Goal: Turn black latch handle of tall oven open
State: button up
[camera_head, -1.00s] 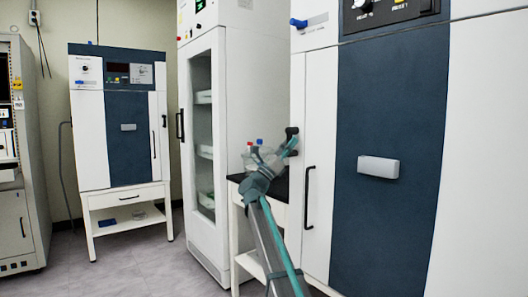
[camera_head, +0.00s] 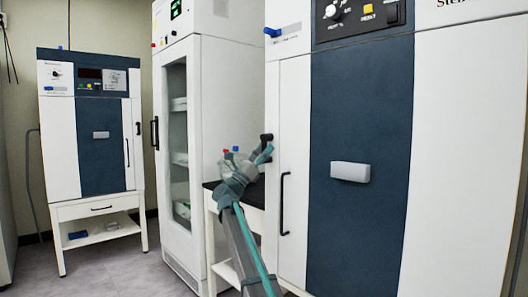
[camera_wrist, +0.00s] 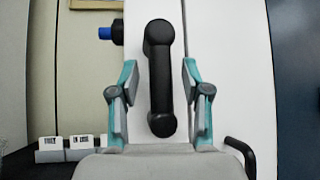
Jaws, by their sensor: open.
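The tall oven is the large white cabinet with a dark blue front panel (camera_head: 360,130) at the right in the head view. In the head view only a small part of the latch (camera_head: 266,138) shows at the oven's left edge, above my gripper. My gripper (camera_wrist: 160,88) is open, with one teal-edged finger on each side of the latch. Gaps show between the fingers and the latch; the gripper is not closed on it. In the head view my gripper (camera_head: 262,155) is beside the oven's left edge.
A black vertical pull handle (camera_head: 282,203) is on the oven door, below the latch. A dark-topped side table (camera_head: 255,192) stands left of the oven, partly behind my arm. A glass-door cabinet (camera_head: 215,110) and a smaller oven (camera_head: 60,150) stand farther left. Floor is clear there.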

jog(key=v, duration=1.2)
